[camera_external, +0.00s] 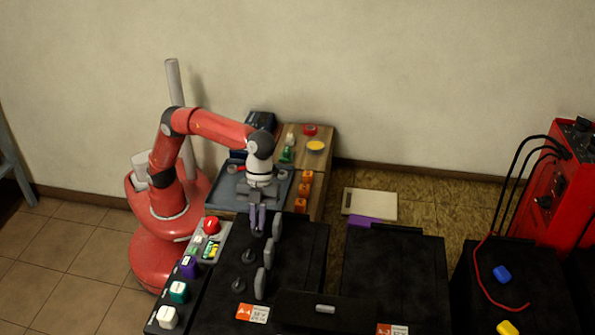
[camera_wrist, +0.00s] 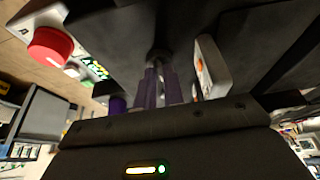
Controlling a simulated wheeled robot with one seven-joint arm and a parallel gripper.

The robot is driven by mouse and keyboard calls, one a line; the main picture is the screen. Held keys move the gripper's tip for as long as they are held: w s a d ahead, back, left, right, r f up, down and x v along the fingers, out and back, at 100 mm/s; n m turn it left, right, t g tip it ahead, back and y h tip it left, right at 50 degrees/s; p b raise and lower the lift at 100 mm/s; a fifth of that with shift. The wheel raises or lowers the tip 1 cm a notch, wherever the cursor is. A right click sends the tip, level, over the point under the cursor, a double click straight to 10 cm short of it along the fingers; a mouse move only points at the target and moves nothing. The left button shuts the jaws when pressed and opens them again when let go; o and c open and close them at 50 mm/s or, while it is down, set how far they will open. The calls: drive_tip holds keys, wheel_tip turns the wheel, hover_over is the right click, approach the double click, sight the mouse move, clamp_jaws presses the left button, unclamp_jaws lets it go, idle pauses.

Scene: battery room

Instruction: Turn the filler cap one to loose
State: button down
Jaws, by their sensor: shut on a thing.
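My gripper (camera_external: 258,218) points down over the far end of the left black battery (camera_external: 305,262). Its purple fingers are shut on a small dark filler cap, which they mostly hide in the outside view. In the wrist view the fingers (camera_wrist: 158,88) close around the dark cap (camera_wrist: 158,54). Two more dark filler caps, a middle one (camera_external: 248,257) and a near one (camera_external: 238,285), stand in a row on the same battery. How far the held cap is turned cannot be told.
Grey upright discs (camera_external: 269,252) stand close to the right of the caps. A panel with a red button (camera_external: 211,226) lies to the left. A wooden bench (camera_external: 322,172) with orange blocks is behind. A second black battery (camera_external: 394,275) stands to the right.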

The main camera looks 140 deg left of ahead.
drive_tip(key=shift+d+n, duration=0.1)
drive_tip(key=shift+n, duration=0.3)
drive_tip(key=n, duration=0.2)
drive_tip(key=n+t+y, duration=0.1)
drive_tip(key=shift+s+d+r+n+y+p, duration=0.1)
drive_tip(key=shift+d+n+y+p, duration=0.05)
drive_tip(key=shift+n+y+p, duration=0.2)
drive_tip(key=n+y+p, duration=0.1)
drive_tip(key=n, duration=0.2)
drive_tip(key=shift+d+n, duration=0.15)
drive_tip(key=shift+n, duration=0.2)
drive_tip(key=n+y+p, duration=0.1)
drive_tip(key=n, duration=0.1)
drive_tip(key=n+y+p, duration=0.1)
drive_tip(key=n, duration=0.1)
drive_tip(key=shift+d+n, duration=0.2)
drive_tip(key=shift+n, duration=0.1)
drive_tip(key=shift+n+g+y, duration=0.3)
drive_tip(key=shift+n+y, duration=0.35)
drive_tip(key=shift+n, duration=1.25)
drive_tip(key=c, duration=1.5)
unclamp_jaws()
